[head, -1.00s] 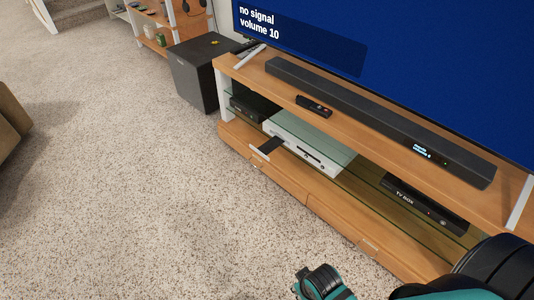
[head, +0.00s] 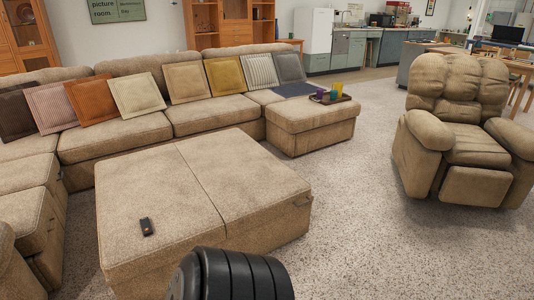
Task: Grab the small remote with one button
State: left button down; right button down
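A small dark remote (head: 147,227) lies on the near left part of the large beige ottoman (head: 240,165) in the head view. It has a small orange spot near its lower end; its buttons are too small to count. A black ribbed part of my own arm shows at the bottom middle, in front of the ottoman's near edge. Neither gripper's fingers are in view.
A beige sectional sofa (head: 210,117) with several cushions runs behind and left of the ottoman. A tray (head: 330,98) with cups sits on its right end. A recliner (head: 458,150) stands at right. Carpet (head: 350,220) between ottoman and recliner is clear.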

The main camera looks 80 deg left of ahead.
aim_at(145, 222)
jog(key=u, duration=3.45)
